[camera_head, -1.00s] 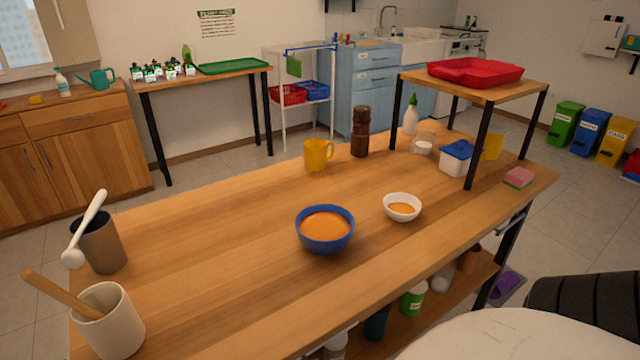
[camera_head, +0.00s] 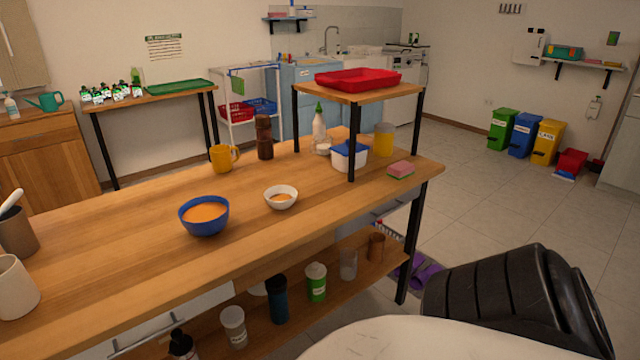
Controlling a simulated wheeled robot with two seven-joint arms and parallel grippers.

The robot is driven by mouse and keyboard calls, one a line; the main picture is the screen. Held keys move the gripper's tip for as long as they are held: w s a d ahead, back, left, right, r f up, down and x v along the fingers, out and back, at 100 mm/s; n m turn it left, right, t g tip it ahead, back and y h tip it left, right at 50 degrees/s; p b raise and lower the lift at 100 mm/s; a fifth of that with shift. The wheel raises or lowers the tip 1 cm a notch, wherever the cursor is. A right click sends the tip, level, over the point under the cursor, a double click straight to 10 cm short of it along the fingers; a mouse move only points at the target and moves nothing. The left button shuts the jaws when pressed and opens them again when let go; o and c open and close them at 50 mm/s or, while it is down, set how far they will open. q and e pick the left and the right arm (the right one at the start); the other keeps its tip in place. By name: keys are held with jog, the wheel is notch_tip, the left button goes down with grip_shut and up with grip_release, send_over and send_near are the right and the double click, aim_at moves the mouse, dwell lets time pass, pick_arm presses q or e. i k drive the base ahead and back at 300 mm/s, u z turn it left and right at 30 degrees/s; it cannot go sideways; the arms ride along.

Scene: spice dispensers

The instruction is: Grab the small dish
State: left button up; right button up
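A small white dish (camera_head: 281,198) with orange contents stands on the wooden table, right of a larger blue bowl (camera_head: 204,217) that also holds something orange. The dish stands upright and apart from the bowl, with nothing touching it. Neither of my grippers shows in the head view. A black ribbed part and a pale rounded surface at the lower right look like parts of my own body.
On the wooden table (camera_head: 130,262) are a yellow mug (camera_head: 222,158), a brown grinder (camera_head: 264,137), a blue-lidded container (camera_head: 349,156) and a sponge (camera_head: 400,170). A raised shelf with a red tray (camera_head: 358,79) stands at the right end. The table's front edge beside the dish is clear.

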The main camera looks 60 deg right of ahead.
aim_at(279, 197)
jog(key=z, duration=1.05)
